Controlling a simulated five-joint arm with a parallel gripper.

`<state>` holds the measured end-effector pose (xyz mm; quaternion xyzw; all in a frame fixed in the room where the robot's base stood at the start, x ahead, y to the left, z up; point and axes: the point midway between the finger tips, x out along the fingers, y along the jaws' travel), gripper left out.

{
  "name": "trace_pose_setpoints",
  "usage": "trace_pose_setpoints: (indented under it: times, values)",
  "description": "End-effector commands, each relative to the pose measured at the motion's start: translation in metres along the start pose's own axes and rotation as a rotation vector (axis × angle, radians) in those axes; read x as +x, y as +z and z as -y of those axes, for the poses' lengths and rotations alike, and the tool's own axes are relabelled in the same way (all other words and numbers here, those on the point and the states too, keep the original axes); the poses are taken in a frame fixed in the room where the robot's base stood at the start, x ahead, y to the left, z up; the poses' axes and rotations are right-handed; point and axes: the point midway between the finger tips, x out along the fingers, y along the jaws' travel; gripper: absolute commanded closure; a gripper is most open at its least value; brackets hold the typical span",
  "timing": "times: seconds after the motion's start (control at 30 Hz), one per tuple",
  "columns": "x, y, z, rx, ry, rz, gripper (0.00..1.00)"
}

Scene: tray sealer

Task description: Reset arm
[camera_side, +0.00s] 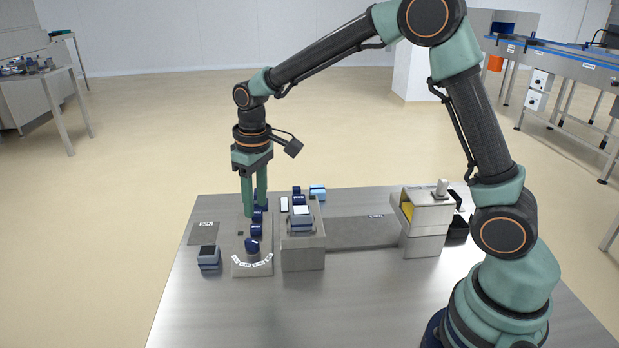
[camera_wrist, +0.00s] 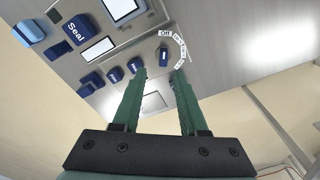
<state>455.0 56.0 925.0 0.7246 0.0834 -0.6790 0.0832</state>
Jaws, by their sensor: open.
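My gripper (camera_side: 254,212) points straight down over the far part of the grey control panel (camera_side: 252,266), its two green fingers apart. In the wrist view my gripper (camera_wrist: 160,74) is open with nothing between the fingers. A dark blue dial knob (camera_side: 251,245) sits at the panel's near end; it also shows in the wrist view (camera_wrist: 163,56), with "Off" among the white labels around it. Blue buttons, one (camera_wrist: 114,75) near the left finger, line the panel. I cannot tell from the side view whether the fingertips touch anything.
A grey sealer block (camera_side: 303,257) with blue parts on top stands right of the panel. A blue "Seal" button (camera_wrist: 76,31) shows in the wrist view. A box with a yellow inside (camera_side: 428,238) stands further right. A small dark-topped block (camera_side: 208,263) is at left. The table front is clear.

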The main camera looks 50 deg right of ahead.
Motion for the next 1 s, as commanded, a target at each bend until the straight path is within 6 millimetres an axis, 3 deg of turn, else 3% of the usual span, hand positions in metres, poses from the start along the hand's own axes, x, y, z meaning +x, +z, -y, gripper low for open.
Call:
trace_pose_setpoints:
  times: [0.03,0.2,0.5,0.8,1.0]
  values:
    - [-0.017,0.007,-0.003,0.013,0.004,-0.029,0.57]
    - [-0.058,0.035,-0.009,0.058,0.015,-0.108,0.57]
    - [-0.105,0.095,-0.015,0.135,0.034,-0.247,0.57]
    - [-0.119,0.151,-0.016,0.203,0.051,-0.375,0.57]
    - [-0.118,0.168,-0.016,0.228,0.057,-0.418,0.57]
